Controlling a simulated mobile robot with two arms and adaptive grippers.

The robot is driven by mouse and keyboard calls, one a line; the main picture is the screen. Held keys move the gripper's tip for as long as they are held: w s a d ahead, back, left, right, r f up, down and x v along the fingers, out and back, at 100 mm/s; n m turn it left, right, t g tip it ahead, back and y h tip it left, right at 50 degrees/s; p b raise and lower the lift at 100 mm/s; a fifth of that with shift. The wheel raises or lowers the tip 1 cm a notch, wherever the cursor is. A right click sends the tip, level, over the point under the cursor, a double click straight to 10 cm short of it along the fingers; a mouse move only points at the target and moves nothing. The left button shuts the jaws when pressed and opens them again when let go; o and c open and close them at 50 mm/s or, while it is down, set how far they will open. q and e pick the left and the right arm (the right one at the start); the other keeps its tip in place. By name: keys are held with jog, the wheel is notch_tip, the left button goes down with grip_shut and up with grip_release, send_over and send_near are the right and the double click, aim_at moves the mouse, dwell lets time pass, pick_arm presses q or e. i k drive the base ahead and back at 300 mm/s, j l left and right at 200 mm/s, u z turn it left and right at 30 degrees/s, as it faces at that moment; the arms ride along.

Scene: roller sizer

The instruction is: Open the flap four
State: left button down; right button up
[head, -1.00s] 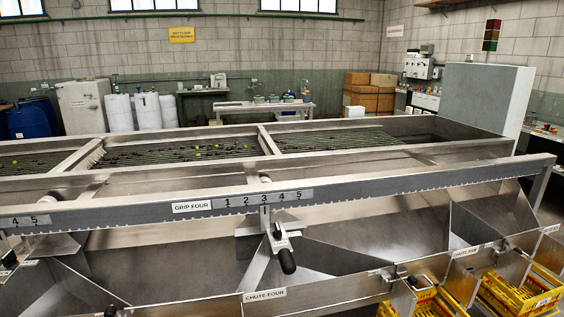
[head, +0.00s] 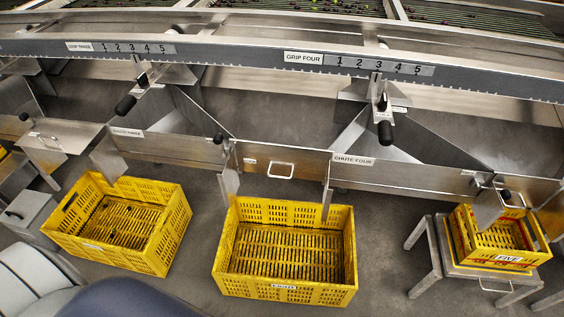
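The "CHUTE FOUR" label (head: 353,160) is on a steel front panel right of centre in the head view. To its left, a steel panel with a bare metal handle (head: 281,170) carries a small label that I cannot read. A small black knob (head: 218,138) sits above a narrow steel flap (head: 229,172) over the middle crate. Another black knob (head: 505,195) sits by a steel flap (head: 488,210) over the right crate. I cannot tell which flap is number four. Neither of my grippers is in view.
Black-handled levers (head: 384,130) (head: 126,104) hang below the numbered rail (head: 250,62). A yellow crate (head: 350,262) stands on the floor in the middle, another (head: 172,236) at left. A smaller crate marked "FIVE" (head: 542,244) is on a steel stand (head: 430,262). Grey floor shows between.

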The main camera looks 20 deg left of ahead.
aim_at(283, 163)
jog(key=u, duration=0.8)
